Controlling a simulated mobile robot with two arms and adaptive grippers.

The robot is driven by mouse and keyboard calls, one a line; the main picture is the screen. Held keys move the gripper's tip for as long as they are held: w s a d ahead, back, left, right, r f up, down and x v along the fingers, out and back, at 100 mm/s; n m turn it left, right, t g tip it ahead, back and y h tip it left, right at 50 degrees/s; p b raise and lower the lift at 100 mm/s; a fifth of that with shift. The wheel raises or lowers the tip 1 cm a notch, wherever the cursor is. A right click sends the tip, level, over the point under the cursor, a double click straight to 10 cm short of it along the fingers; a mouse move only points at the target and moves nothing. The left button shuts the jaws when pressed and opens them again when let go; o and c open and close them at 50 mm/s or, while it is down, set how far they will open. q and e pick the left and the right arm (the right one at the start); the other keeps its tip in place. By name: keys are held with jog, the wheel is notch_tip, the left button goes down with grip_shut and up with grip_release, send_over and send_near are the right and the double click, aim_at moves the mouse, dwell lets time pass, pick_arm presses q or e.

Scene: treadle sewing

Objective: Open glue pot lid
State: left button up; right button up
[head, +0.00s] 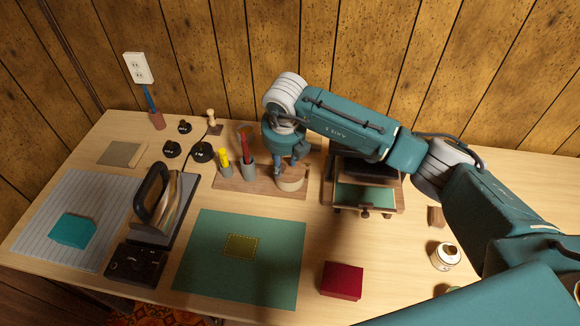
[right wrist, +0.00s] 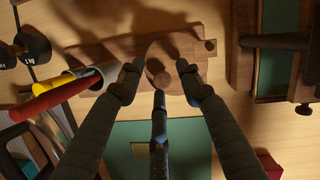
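The glue pot (head: 291,184) is a round, pale wooden pot on a brown wooden board at the back middle of the table. In the right wrist view its round lid (right wrist: 180,48) shows from above with a small round knob (right wrist: 163,78). My right gripper (head: 287,166) points down right over the pot and hides part of its top in the head view. In the right wrist view its three fingers (right wrist: 159,79) are spread apart around the knob, with gaps visible. I cannot tell whether any finger touches the lid. My left gripper is not in view.
Brush and tool holders (head: 248,168) stand left of the pot on the same board (head: 235,185). A wooden frame with a green panel (head: 365,195) is close on the right. A green mat (head: 215,275) and a red box (head: 341,281) lie in front. The wall is close behind.

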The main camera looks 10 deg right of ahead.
jog(key=shift+f, duration=0.2)
jog(key=shift+f+b, duration=0.25)
jog(key=shift+b, duration=0.1)
jog(key=shift+r, duration=0.1)
jog(key=shift+r, duration=0.15)
